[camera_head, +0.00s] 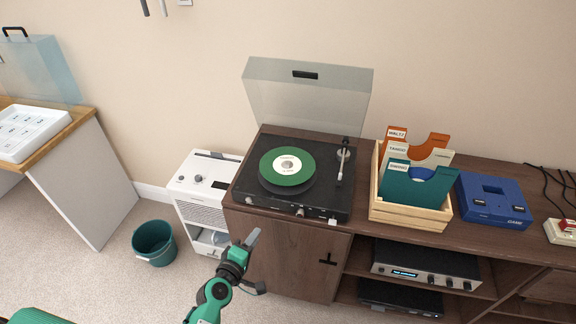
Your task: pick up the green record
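The green record (287,166) with a white label lies flat on the platter of the black turntable (316,193). The turntable's clear lid (310,100) stands raised behind it. The tonearm (342,165) is to the right of the record and appears clear of it. My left gripper (262,263) is in front of the cabinet, below and to the left of the record in the picture. Its fingers are apart and nothing is between them. My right gripper is out of view.
A wooden crate (411,217) of orange, cream and teal sleeves stands right of the turntable, beside a blue case (492,201). A white appliance (200,205) and a teal bin (154,243) stand on the left. The dark cabinet (285,257) carries the turntable.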

